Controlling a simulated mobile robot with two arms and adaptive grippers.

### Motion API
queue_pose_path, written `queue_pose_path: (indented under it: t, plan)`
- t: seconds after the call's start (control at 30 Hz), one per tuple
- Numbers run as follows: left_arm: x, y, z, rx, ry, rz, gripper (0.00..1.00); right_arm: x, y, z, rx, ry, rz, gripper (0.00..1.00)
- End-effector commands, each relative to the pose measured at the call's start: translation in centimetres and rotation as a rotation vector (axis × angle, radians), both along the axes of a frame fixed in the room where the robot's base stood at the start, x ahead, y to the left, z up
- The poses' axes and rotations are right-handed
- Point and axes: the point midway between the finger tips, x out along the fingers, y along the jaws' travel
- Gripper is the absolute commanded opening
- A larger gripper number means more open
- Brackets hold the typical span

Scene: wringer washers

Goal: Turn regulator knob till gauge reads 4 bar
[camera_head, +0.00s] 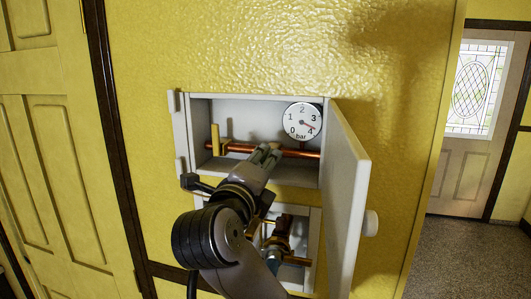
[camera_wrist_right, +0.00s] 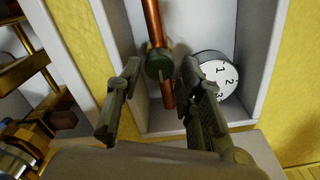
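The round white pressure gauge (camera_head: 302,121) sits at the right of the open wall cabinet, above a copper pipe. Its red needle points down-right, between 3 and 4. In the right wrist view the gauge (camera_wrist_right: 217,74) is partly hidden behind a finger. The dark green regulator knob (camera_wrist_right: 158,63), with a pale mark, sits on the copper pipe. My right gripper (camera_head: 267,155) is open, with a finger on either side of the knob and visible gaps. In the head view the knob is hidden behind this gripper. My left gripper is not in view.
The white cabinet door (camera_head: 343,195) stands open to the right of my arm. A brass valve (camera_head: 217,140) is on the pipe at left. A lower opening holds brass and copper fittings (camera_head: 281,235). Yellow wall surrounds the cabinet.

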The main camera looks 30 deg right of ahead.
Motion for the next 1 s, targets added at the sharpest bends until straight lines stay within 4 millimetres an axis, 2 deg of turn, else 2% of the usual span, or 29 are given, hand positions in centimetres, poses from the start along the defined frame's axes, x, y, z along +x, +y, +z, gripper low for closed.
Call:
queue_pose_path:
  t: [0.2, 0.5, 1.0]
  plan:
    - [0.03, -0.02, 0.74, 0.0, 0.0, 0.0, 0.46, 1.15, -1.37, 0.04, -0.001, 0.001, 0.0, 0.34]
    - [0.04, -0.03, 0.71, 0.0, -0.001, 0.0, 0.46, 1.27, -1.49, -0.05, 0.0, -0.001, 0.001, 0.34]
    - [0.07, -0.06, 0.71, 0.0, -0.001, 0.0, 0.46, 1.25, -1.45, -0.07, 0.001, 0.001, 0.0, 0.01]
